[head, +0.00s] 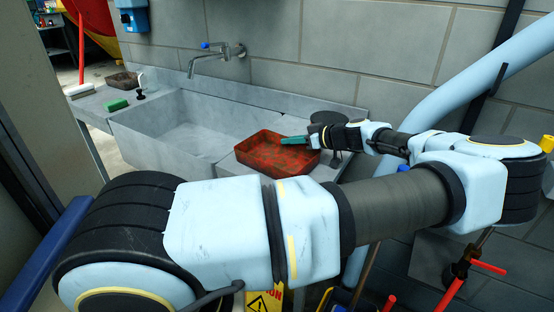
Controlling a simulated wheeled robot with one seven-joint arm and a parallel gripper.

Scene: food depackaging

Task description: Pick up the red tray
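The red tray (262,163) is a shallow rectangular tray with dark stains, lying on the counter to the right of the sink. My gripper (293,140) reaches in from the right, with its teal finger over the right part of the tray. I cannot tell whether the finger touches the tray's rim or floats above it. Only one finger shows clearly, so the gap between the fingers is hidden. My own arm crosses the foreground.
A grey stone sink (185,136) lies left of the tray, below a wall tap (215,58). A green sponge (117,104) and a dark brown tray (123,80) are on the left ledge. A dark round object (328,117) stands behind my gripper. The wall is close behind.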

